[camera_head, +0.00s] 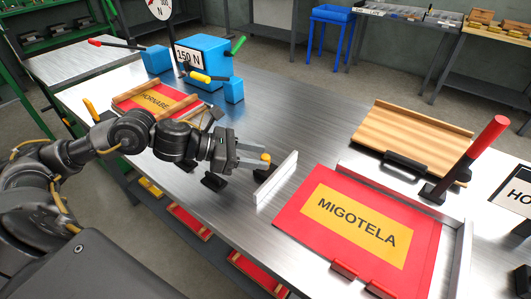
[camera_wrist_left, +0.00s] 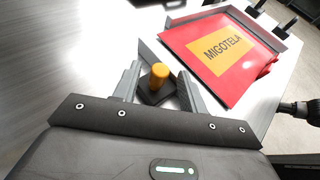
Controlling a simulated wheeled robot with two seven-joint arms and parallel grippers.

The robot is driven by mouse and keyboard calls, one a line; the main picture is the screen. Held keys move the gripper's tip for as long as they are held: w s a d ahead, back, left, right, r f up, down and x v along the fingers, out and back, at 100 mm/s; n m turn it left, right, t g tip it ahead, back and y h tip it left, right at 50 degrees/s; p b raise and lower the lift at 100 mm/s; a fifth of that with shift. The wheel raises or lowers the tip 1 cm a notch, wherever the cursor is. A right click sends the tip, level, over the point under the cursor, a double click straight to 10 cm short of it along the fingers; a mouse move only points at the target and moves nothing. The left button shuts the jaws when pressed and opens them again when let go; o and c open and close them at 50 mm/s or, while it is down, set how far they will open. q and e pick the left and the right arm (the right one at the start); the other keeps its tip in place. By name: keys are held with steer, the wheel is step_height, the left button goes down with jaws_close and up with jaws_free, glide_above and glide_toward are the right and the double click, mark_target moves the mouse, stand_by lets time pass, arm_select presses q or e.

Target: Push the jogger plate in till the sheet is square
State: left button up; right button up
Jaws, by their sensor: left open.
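The jogger plate (camera_head: 279,177) is a pale upright strip beside the left edge of the red sheet (camera_head: 296,216), which has a yellow MIGOTELA label. A strip of bare table shows between plate and sheet. A yellow knob (camera_head: 265,158) stands on a dark block behind the plate; it also shows in the left wrist view (camera_wrist_left: 159,74). My left gripper (camera_head: 254,157) is open, with its fingers on either side of the knob. I cannot tell whether they touch it. The L-shaped metal fence (camera_head: 462,262) borders the sheet's back and right sides, with a gap at right.
A wooden board (camera_head: 415,131) with a black handle lies behind the fence. A red-handled lever (camera_head: 473,153) stands at the fence's back right. Two red blocks (camera_head: 343,270) sit at the sheet's front edge. A blue 150 N device (camera_head: 207,58) stands at the back left.

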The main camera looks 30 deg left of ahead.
arm_select(q)
steer(key=shift+x, duration=1.4)
jaws_close()
